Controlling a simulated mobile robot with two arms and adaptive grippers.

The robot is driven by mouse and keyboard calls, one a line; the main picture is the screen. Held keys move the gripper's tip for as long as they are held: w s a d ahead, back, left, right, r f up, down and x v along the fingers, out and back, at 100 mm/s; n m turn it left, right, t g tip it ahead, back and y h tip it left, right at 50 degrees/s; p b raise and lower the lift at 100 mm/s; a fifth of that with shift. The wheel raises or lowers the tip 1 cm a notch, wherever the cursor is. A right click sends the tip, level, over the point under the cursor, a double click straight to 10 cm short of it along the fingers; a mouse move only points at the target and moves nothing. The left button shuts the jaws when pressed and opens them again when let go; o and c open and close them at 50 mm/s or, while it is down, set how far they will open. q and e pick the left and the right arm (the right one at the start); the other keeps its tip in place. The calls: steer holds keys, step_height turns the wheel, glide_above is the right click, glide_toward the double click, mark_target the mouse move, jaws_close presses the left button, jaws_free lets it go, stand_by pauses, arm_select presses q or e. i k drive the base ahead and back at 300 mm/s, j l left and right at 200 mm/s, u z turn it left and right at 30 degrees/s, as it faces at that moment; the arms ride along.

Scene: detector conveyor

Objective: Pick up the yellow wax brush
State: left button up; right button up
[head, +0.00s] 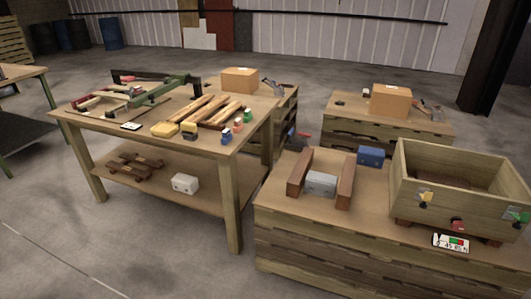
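A flat yellow block-like thing (165,129) lies near the front edge of the wooden workbench (85,125), left of centre. It may be the yellow wax brush, but it is too small to be sure. Right next to it is a yellow and dark piece (189,130), which could also be the brush. Neither of my grippers is in view, and nothing touches these two yellow things.
Wooden strips (215,110), small blue and red pieces and a green frame tool (175,83) crowd the workbench. To the right are a pallet stack (300,230) and an open wooden crate (440,205). Bare floor lies in front.

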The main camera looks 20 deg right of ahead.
mark_target(190, 131)
steer(key=i+z, duration=0.1)
steer(key=i, duration=0.4)
steer(key=i+j+z, duration=0.15)
steer(key=i, duration=0.35)
steer(key=i+j+z, duration=0.1)
steer(key=i, duration=0.45)
steer(key=j, duration=0.1)
